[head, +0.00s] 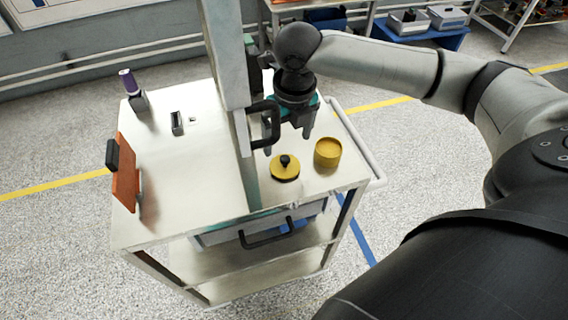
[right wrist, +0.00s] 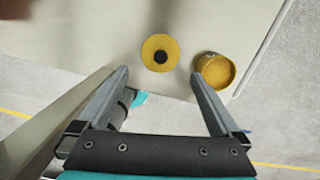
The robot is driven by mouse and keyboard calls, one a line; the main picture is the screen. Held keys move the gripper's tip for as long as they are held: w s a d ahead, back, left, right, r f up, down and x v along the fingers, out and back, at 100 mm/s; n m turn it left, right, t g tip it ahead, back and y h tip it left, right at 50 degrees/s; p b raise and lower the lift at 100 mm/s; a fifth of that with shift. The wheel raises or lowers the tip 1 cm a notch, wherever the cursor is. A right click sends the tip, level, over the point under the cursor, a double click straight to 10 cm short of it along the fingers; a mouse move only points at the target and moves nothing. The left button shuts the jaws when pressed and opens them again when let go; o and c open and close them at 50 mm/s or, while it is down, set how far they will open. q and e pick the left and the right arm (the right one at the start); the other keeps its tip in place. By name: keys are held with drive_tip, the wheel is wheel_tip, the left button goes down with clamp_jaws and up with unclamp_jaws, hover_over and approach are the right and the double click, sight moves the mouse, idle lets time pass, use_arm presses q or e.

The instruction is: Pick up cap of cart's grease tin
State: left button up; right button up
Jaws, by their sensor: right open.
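The yellow cap (head: 285,174) with a black knob lies flat on the cart top (head: 205,175), near its front right part. The open yellow grease tin (head: 327,153) stands just to its right, apart from it. My right gripper (head: 287,145) is open and empty, pointing down above and slightly behind the cap. In the right wrist view, the cap (right wrist: 149,48) lies ahead of the gap between the fingertips (right wrist: 160,73), and the tin (right wrist: 215,71) is beyond the right finger. Neither is touched, as far as I can tell. My left gripper is not in view.
A tall pale upright (head: 222,50) with a black handle (head: 265,125) stands close left of the gripper and hides part of the cart. An orange piece (head: 124,172), a purple-topped item (head: 131,85) and a small metal block (head: 177,123) are on the left. A white rail (head: 358,145) runs along the right edge.

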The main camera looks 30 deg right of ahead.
sight(285, 157)
drive_tip(key=f, duration=0.3)
drive_tip(key=shift+w, duration=0.3)
drive_tip(key=shift+f, duration=0.45)
drive_tip(key=f, duration=0.5)
drive_tip(key=shift+w+d, duration=0.1)
drive_tip(key=shift+w, duration=0.25)
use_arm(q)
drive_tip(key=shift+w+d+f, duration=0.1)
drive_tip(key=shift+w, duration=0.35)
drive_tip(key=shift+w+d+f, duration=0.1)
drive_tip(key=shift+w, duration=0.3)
use_arm(e)
drive_tip(key=shift+c, duration=0.2)
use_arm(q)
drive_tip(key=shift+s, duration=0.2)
use_arm(e)
drive_tip(key=c, duration=1)
drive_tip(key=shift+r, duration=0.15)
